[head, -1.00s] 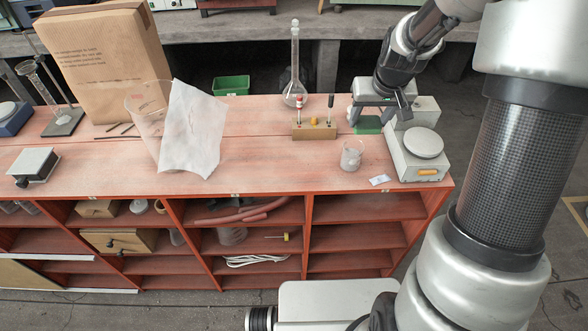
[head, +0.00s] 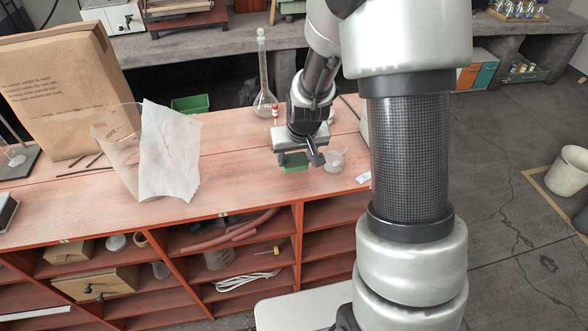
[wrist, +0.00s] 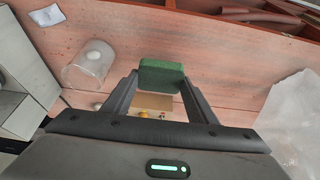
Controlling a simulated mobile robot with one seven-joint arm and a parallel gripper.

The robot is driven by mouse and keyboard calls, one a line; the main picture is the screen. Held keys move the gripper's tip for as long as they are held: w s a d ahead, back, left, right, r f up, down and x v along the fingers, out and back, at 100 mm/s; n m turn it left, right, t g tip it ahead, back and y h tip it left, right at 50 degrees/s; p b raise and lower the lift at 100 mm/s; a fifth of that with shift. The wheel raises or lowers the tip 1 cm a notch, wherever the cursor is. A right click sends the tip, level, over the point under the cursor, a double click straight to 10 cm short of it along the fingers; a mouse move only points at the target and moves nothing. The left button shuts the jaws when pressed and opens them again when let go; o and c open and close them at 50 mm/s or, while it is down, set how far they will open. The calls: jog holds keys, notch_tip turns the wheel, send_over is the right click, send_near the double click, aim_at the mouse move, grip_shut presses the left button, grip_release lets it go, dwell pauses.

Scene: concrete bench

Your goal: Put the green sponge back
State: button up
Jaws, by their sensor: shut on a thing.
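My gripper (head: 293,154) is shut on the green sponge (head: 293,163), over the red bench top (head: 235,185). In the wrist view the sponge (wrist: 161,76) sits between the two fingertips (wrist: 161,88), with the bench top behind it. The gap between sponge and bench is hard to judge. A small wooden rack (wrist: 154,104) shows past the sponge between the fingers; in the head view my arm mostly hides it. A clear beaker (head: 334,160) stands just right of the gripper.
A tall flask (head: 263,98) stands behind the gripper. A white sheet (head: 169,150) drapes over a large clear vessel (head: 112,140) to the left, beside a brown paper bag (head: 62,88). A balance (wrist: 22,105) shows in the wrist view. Bench between sheet and gripper is clear.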

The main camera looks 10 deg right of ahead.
aim_at(295, 168)
jog(key=shift+f, duration=2.1)
jog(key=shift+f, duration=0.1)
jog(key=shift+f+b, duration=0.15)
jog(key=shift+b, duration=0.2)
jog(key=o, duration=1)
